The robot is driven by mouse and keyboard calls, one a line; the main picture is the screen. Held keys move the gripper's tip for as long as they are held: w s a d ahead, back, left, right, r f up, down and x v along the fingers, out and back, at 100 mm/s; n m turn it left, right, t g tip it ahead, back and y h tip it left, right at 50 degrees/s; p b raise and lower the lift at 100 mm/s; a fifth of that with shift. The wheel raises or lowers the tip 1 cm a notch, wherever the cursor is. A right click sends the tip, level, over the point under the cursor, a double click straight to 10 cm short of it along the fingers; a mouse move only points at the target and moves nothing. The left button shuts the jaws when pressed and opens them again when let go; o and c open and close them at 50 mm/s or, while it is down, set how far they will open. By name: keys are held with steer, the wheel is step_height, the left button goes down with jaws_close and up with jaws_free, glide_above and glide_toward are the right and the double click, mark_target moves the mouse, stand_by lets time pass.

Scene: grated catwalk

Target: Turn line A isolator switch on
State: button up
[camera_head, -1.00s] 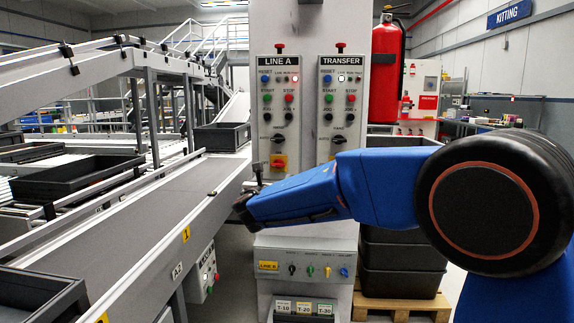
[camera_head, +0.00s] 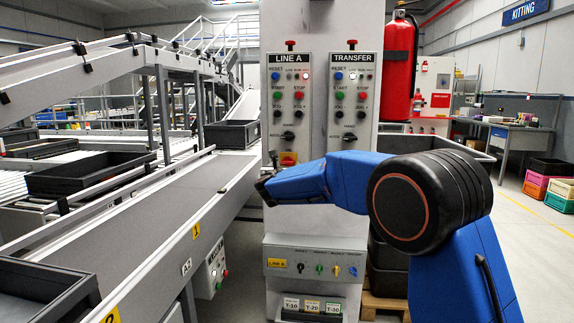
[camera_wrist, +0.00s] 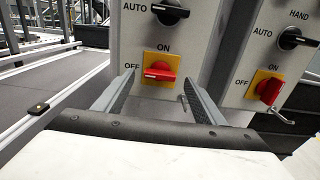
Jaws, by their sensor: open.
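The line A isolator (camera_wrist: 160,74) is a red rotary handle on a yellow plate in the wrist view. ON is marked above it and OFF to its left; the handle lies roughly level, in line with OFF. In the head view the isolator (camera_head: 288,158) sits at the bottom of the LINE A panel (camera_head: 290,72), just above my gripper (camera_head: 265,188). In the wrist view my gripper (camera_wrist: 158,84) is open, with its fingers to the left and right of the handle and apparently nothing between them. Contact with the handle cannot be told.
The TRANSFER panel (camera_head: 352,72) stands to the right, its similar red isolator (camera_wrist: 269,90) close by, with a metal hook below it. Black AUTO/HAND selectors (camera_wrist: 170,12) are above. A conveyor (camera_head: 150,215) runs along the left. A fire extinguisher (camera_head: 400,65) hangs at right.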

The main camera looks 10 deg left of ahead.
mark_target(287, 162)
steer(key=shift+w+d, duration=0.1)
steer(key=shift+w, duration=1.85)
steer(key=c, duration=1.1)
steer(key=shift+o, duration=0.2)
